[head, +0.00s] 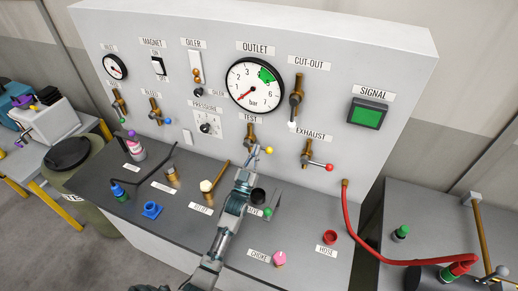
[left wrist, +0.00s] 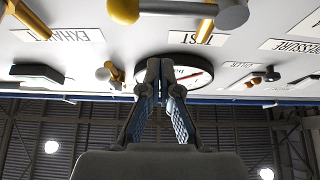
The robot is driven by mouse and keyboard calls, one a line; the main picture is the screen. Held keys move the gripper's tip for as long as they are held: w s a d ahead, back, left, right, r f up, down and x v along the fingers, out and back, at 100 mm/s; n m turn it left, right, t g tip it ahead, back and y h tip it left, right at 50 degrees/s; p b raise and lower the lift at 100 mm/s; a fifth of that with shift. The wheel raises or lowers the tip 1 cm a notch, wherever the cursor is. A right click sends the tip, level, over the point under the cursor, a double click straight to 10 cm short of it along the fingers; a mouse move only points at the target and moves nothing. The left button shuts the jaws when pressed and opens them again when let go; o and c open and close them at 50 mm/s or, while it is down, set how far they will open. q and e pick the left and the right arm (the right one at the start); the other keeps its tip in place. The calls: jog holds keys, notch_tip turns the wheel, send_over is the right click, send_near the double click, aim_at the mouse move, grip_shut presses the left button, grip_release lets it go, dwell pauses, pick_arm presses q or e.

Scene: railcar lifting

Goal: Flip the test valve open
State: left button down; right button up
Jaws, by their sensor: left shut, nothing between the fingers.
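The test valve (head: 250,132) is a brass fitting below the TEST label on the grey panel. Its lever ends in a yellow ball (head: 269,150) and points to the right. The left wrist view is upside down and shows the yellow ball (left wrist: 123,10) and the grey lever (left wrist: 170,8) lying sideways at the top edge. My left gripper (head: 252,160) is just below the valve in the head view, its tips partly hard to make out. In the left wrist view its fingers (left wrist: 162,76) are close together and empty, apart from the lever. My right gripper is not in view.
The outlet gauge (head: 255,85) is above the valve. The exhaust valve (head: 307,152) with a red ball is to the right, the cut-out valve (head: 296,96) above it. The desk holds several caps and fittings; a red hose (head: 352,225) runs right.

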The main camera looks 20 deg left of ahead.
pick_arm(q)
jog(key=shift+w+f+p, duration=0.15)
jog(key=shift+w+f, duration=0.5)
jog(key=shift+w, duration=0.2)
jog(key=shift+w+f+p, duration=0.15)
jog(key=shift+w+f, duration=0.45)
jog(key=shift+w, duration=0.2)
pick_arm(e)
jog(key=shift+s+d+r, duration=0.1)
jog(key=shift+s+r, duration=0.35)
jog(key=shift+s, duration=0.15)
pick_arm(q)
jog(key=shift+f+m, duration=0.15)
jog(key=shift+m, duration=0.15)
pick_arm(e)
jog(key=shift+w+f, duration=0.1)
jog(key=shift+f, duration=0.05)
